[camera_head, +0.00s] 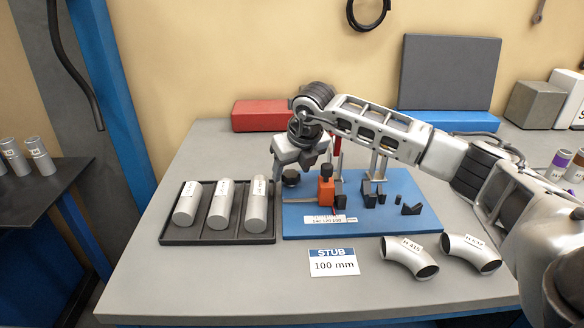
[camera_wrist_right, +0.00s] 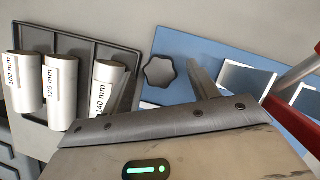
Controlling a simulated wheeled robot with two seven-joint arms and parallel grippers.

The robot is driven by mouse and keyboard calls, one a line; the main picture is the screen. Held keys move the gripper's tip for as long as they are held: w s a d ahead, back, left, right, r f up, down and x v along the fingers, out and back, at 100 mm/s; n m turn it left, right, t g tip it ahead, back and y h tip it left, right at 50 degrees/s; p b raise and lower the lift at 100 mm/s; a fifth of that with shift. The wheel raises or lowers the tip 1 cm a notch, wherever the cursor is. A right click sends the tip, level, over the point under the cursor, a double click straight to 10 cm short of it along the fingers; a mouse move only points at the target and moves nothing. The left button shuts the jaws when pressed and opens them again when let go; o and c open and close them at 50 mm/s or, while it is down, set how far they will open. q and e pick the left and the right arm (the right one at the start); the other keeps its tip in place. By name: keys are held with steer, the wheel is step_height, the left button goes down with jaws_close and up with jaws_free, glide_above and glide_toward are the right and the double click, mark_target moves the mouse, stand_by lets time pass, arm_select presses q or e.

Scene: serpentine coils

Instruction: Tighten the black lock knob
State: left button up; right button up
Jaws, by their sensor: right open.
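A dark, lobed lock knob (camera_head: 291,178) stands at the left end of the blue fixture board (camera_head: 415,225). In the right wrist view the knob (camera_wrist_right: 160,71) shows from above, between my finger lines. My right gripper (camera_head: 291,166) is open, pointing down just over this knob, with a finger to either side. I cannot tell whether the fingers touch it. An orange block (camera_head: 326,190) with a dark top stands right of the knob, with a pale flat bar (camera_head: 299,201) running to its left. My left gripper is not in view.
A black tray (camera_head: 167,236) with three labelled stubs lies left of the board. A card (camera_head: 334,262) reads "STUB 100 mm". Two bent pipes (camera_head: 409,257) (camera_head: 469,253) lie at the front right. Metal posts and a red part rise behind the orange block. The front left of the table is clear.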

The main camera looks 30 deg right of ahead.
steer(key=shift+w+f, duration=0.15)
steer(key=shift+f, duration=0.25)
steer(key=c, duration=1)
